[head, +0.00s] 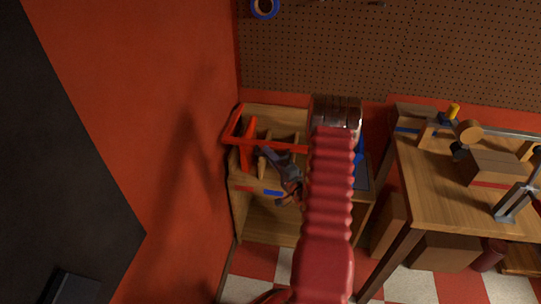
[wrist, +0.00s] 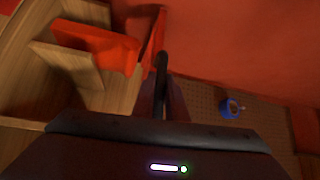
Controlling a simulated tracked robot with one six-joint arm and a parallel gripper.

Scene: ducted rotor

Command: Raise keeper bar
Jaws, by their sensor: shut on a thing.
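My gripper (head: 268,156) is at the wooden unit, beside a red frame (head: 246,150) with a long red crosspiece. In the wrist view my gripper (wrist: 162,100) is shut on a narrow dark rounded bar, which looks like the keeper bar (wrist: 161,70). The dark bar stands up between the fingers, and its lower end is hidden by them. Red parts of the frame also show in the wrist view (wrist: 98,42), left of the bar. In the head view the held bar is too small and dark to make out, and my red arm covers part of the unit.
The wooden unit (head: 245,218) has upright dividers and stands close to the red wall (head: 150,110). A workbench (head: 430,190) with blocks and a clamp stands at the right. A pegboard (head: 330,50) is behind, with a blue roll (head: 264,13) on it.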

